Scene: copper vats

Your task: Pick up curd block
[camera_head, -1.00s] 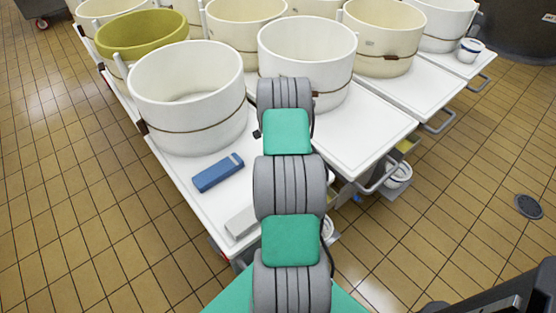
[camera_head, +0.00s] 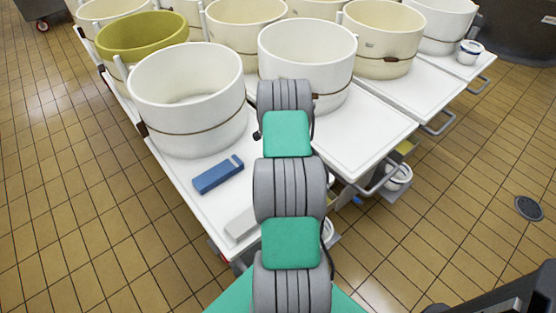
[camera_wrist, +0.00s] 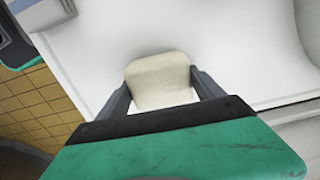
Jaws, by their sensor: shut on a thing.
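The curd block (camera_wrist: 158,76) is a pale cream, soft-edged block in the middle of the wrist view. My gripper (camera_wrist: 161,84) has one dark finger on each side of it and is shut on it. White surface lies behind the block; I cannot tell whether the block touches it or is lifted. In the head view my own arm covers the middle of the table, and the gripper and the held block are hidden behind it.
White cheese moulds or tubs, such as this one (camera_head: 190,105) and another (camera_head: 306,62), stand on the white table (camera_head: 190,180). A blue block (camera_head: 218,175) and a pale grey block (camera_head: 240,223) lie near its left edge. Tiled floor (camera_head: 70,210) is clear at left.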

